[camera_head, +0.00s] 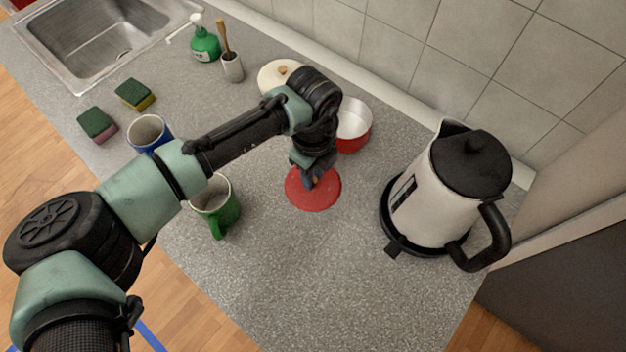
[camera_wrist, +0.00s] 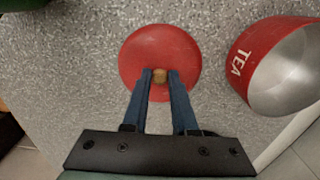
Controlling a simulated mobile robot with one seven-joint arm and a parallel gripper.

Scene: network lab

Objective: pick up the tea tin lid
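The tea tin lid (camera_head: 316,200) is a round red disc lying on the grey counter, below my gripper (camera_head: 316,177). In the wrist view the red lid (camera_wrist: 135,62) has a small wooden knob (camera_wrist: 160,76) at its middle.
A white kettle (camera_head: 430,190) on its black base stands to the right. A green mug (camera_head: 226,212) and a blue mug (camera_head: 146,131) are to the left. The counter in front of the red lid is clear.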

